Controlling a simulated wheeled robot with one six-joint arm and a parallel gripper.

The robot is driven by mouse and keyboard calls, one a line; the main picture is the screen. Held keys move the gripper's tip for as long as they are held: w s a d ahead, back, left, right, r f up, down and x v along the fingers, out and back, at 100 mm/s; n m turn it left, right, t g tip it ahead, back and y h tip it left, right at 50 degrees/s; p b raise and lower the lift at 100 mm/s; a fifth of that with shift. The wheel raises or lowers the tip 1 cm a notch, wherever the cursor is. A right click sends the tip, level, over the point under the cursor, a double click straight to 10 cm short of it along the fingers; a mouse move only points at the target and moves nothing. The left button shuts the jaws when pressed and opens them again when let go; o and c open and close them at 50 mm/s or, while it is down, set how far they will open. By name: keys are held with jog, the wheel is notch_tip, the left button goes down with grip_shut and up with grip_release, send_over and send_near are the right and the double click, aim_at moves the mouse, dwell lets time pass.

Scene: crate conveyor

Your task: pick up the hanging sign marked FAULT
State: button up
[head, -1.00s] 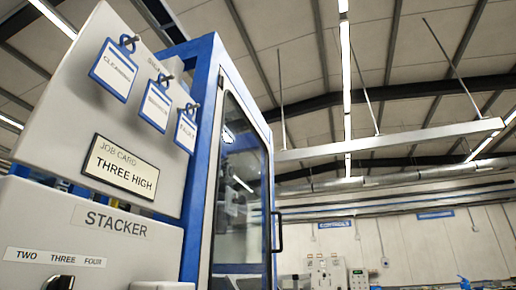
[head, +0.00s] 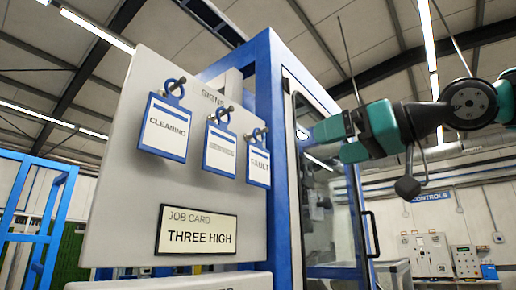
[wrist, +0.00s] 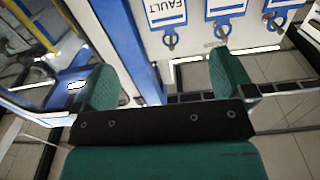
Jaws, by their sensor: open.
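The FAULT sign (head: 258,168) is a white tag with a blue border, hanging by its loop from a dark peg at the right end of a row on the pale board. It also shows at the top of the wrist view (wrist: 164,13), partly cut off by the frame edge. My gripper (head: 338,141) is to the right of the sign in the head view, in front of the cabinet door, apart from the sign. In the wrist view my gripper (wrist: 166,80) has its two green fingers spread with nothing between them.
The CLEANING sign (head: 166,126) and another similar sign (head: 220,150) hang left of FAULT. A JOB CARD reading THREE HIGH (head: 198,231) is below. A blue-framed cabinet (head: 283,150) with a glass door and handle stands close on the right.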

notch_tip(320, 180, up, 2)
jog(key=p, duration=0.4)
send_near(260, 155)
jog(key=shift+y, duration=0.3)
jog(key=x, duration=0.4)
jog(key=shift+w+a+f, duration=0.15)
jog(key=shift+w, duration=0.15)
jog(key=p+x, duration=0.4)
jog(key=shift+w+a, duration=0.2)
jog(key=shift+a, duration=0.1)
jog(key=shift+w+a+f, duration=0.15)
jog(key=shift+w+a, duration=0.1)
jog(key=shift+a, duration=0.1)
jog(key=c, duration=0.8)
jog(key=shift+c, duration=0.2)
jog(key=shift+b, duration=0.35)
